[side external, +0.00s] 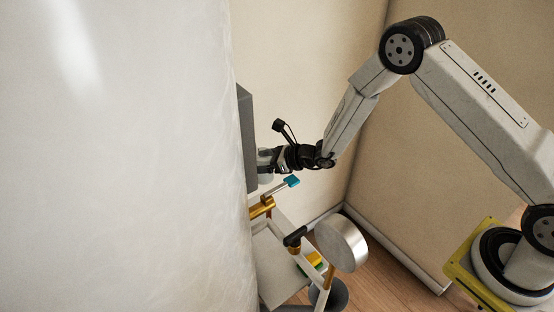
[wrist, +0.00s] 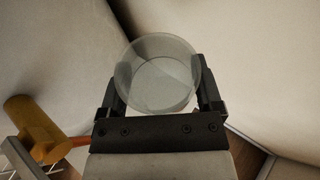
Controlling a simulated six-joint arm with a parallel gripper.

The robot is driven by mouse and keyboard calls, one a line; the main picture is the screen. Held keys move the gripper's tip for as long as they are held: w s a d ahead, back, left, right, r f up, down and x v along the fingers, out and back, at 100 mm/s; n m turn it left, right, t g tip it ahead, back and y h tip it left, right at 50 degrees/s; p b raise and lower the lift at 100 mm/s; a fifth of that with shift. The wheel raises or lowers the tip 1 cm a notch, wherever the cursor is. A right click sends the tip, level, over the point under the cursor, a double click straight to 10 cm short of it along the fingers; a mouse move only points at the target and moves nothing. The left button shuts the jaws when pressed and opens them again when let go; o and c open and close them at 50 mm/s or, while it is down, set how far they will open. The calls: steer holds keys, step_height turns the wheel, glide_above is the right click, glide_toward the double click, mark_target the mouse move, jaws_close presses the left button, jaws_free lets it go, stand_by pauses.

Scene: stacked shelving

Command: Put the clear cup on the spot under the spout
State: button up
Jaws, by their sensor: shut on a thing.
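The clear cup (wrist: 158,85) sits between the two black fingers of my gripper (wrist: 160,70) in the wrist view. My gripper is shut on it, with one finger on each side of its wall. I look at the cup's round rim and see through it. In the side external view my gripper (side external: 265,160) is at the left end of my arm, beside a dark grey upright panel (side external: 246,120). The cup is small and hard to make out there. I cannot identify the spout or the spot under it in either view.
A large white surface (side external: 110,150) blocks the left of the side view. Below my gripper are a blue-ended item (side external: 292,182), a shelf frame with brass-coloured joints (side external: 262,208), a silver round pan (side external: 342,243) and a yellow-green sponge-like item (side external: 310,263). A brass-coloured cylinder (wrist: 35,128) is at the wrist view's lower left.

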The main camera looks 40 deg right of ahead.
steer(key=s+d+f+n+g+y, duration=0.2)
steer(key=s+d+f, duration=0.3)
steer(key=s+f, duration=0.4)
steer(key=s+d+f+n+g+y, duration=0.15)
steer(key=s+d+f, duration=0.35)
steer(key=s, duration=0.7)
steer(key=shift+n, duration=0.25)
steer(key=w+a, duration=0.2)
steer(key=a, duration=0.2)
steer(key=w+a, duration=0.3)
steer(key=a, duration=0.1)
steer(key=w+a+f, duration=0.1)
steer(key=w+a, duration=0.1)
steer(key=a, duration=0.3)
steer(key=shift+w, duration=0.3)
steer(key=shift+h, duration=0.25)
steer(key=w+a, duration=0.2)
steer(key=a, duration=0.1)
steer(key=shift+f, duration=0.35)
steer(key=o, duration=1)
steer(key=shift+f, duration=0.1)
